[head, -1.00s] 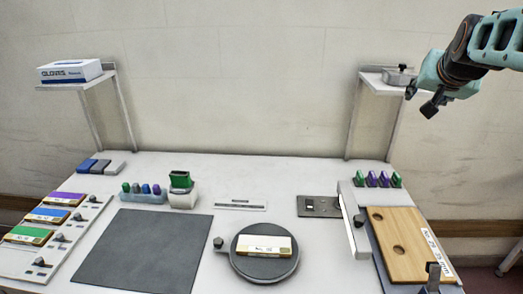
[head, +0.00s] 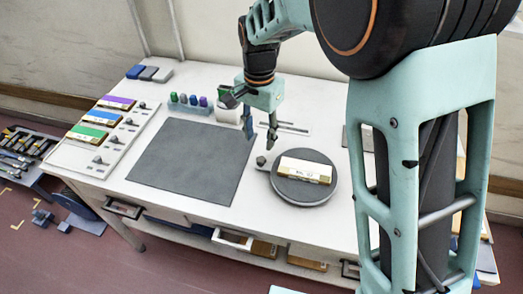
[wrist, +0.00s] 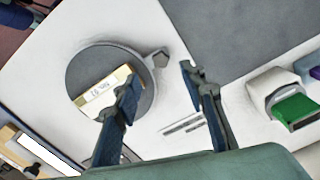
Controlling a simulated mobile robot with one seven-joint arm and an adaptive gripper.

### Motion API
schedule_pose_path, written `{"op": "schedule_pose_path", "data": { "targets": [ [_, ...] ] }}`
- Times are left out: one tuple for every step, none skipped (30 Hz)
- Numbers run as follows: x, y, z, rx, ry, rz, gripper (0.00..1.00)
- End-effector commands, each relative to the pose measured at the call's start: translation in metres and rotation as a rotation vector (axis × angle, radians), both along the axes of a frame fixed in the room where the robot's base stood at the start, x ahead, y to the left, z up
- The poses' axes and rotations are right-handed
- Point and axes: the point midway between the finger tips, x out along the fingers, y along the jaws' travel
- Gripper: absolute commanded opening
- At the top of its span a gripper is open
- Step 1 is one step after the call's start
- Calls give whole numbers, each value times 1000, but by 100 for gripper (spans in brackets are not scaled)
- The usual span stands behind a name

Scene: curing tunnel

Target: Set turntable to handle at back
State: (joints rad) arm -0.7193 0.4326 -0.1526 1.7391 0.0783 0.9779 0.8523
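The turntable (head: 318,195) is a dark round disc on the white table, with a pale, labelled box (head: 304,170) lying on it. Its knobbed handle (head: 261,160) sticks out at the left side of the disc in the head view. In the wrist view the turntable (wrist: 88,62) is left of centre, and its handle (wrist: 160,58) points to the upper right. My gripper (head: 260,138) is above the table, just behind the handle in the head view, fingers apart and empty. In the wrist view my gripper (wrist: 160,80) has its fingertips either side of the handle's line, apart from it.
A dark mat (head: 190,160) lies left of the turntable. Several small coloured items (head: 188,100) stand behind the mat. A sloped panel (head: 110,125) with purple, blue and green boxes is at the left. My arm hides the table's right side.

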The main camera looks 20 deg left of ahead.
Motion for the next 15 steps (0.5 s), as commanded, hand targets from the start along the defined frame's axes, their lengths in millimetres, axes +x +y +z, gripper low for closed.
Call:
{"op": "schedule_pose_path", "data": {
  "targets": [
    [-1,-1,-11,-4,4,0,38],
    [-1,-1,-16,-4,4,1,38],
    [-1,-1,-24,-3,3,2,38],
    [-1,-1,-30,-4,3,2,38],
    [-1,-1,-36,-4,3,2,38],
    [-1,-1,-44,-4,3,2,38],
    [-1,-1,-49,-3,3,2,38],
    [-1,-1,-54,-3,2,1,38],
    [0,-1,-61,-3,2,1,38],
    [-1,-1,-66,-3,2,1,38],
    [0,-1,-70,-2,1,0,38],
    [0,-1,-75,-2,1,1,38],
    [0,-1,-78,-2,1,1,38],
    [0,-1,-81,-1,-1,1,38],
    [0,-1,-84,-1,-1,1,38]
  ]
}}
